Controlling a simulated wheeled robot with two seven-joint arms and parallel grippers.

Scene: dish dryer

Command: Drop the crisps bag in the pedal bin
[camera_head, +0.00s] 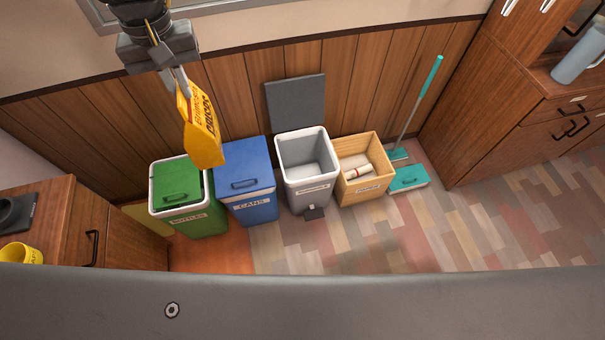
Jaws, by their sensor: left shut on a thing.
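My left gripper (178,80) comes down from the top left and is shut on the top of a yellow crisps bag (203,138). The bag hangs tilted in the air, in front of the wall and over the green and blue bins in the picture. The grey pedal bin (309,190) stands to the right of the bag, between the blue bin and the wooden box. Its dark lid (296,103) is up against the wall, its inside looks empty, and a black pedal (314,212) shows at its foot. My right gripper is not in view.
A green bottles bin (195,220) and a blue cans bin (255,208), both lidded, stand left of the pedal bin. A wooden box (372,187) with paper rolls stands right, beside a teal broom and dustpan (410,180). Cabinets flank both sides; the floor (430,235) in front is clear.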

